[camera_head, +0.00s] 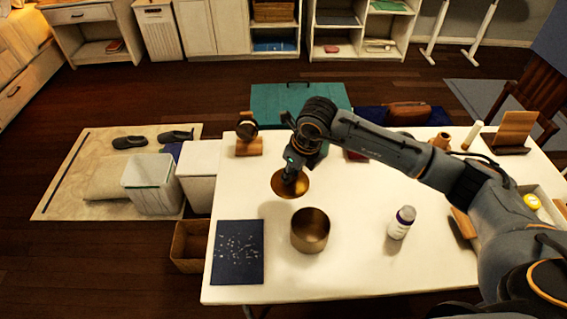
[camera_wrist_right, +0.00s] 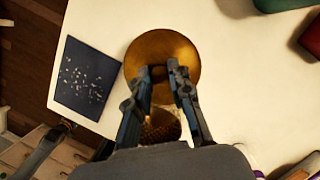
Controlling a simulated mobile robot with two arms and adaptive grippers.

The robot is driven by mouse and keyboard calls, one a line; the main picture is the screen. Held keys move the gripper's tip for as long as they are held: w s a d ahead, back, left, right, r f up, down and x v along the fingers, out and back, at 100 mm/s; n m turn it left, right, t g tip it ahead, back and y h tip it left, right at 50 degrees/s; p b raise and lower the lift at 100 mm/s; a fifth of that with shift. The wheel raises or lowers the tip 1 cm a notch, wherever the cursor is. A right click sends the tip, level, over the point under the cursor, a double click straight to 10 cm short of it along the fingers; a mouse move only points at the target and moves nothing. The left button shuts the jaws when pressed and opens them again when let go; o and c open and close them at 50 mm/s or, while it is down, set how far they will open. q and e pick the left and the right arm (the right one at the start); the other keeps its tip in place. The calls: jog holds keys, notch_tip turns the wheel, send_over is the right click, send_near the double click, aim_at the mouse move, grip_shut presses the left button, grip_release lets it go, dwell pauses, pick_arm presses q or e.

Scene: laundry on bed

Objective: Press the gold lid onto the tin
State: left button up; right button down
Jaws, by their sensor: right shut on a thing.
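The round gold lid (camera_head: 278,187) is just beyond the open tin in the head view. My right gripper (camera_head: 292,177) points down and is shut on the lid's knob. In the right wrist view, the two fingertips (camera_wrist_right: 172,73) close around the middle of the lid (camera_wrist_right: 162,44). I cannot tell for sure whether the lid touches the table. The gold tin (camera_head: 310,236) stands upright and uncovered on the white table. In the right wrist view the tin (camera_wrist_right: 162,126) shows only partly between the fingers. My left gripper is in neither view.
A dark blue speckled sheet (camera_head: 237,252) lies left of the tin on the white table (camera_head: 345,278). A white bottle (camera_head: 401,223) stands to the right. A wooden stand with a watch (camera_head: 248,146) is at the back left. Table around the tin is clear.

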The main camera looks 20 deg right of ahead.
jog(key=s+d+r+p, duration=0.1)
jog(key=s+r, duration=0.2)
jog(key=s, duration=0.5)
jog(key=shift+s+d+r+p, duration=0.2)
jog(key=shift+p, duration=0.1)
jog(key=s+r+n+g, duration=0.3)
jog(key=r+n, duration=0.1)
jog(key=n, duration=1.1)
jog(key=s+r+n+g+h, duration=0.1)
jog(key=s+r+n+g, duration=0.2)
jog(key=n, duration=1.2)
jog(key=shift+s+a+r+h, duration=0.3)
jog(key=shift+s+a+r, duration=0.15)
jog(key=shift+s, duration=0.3)
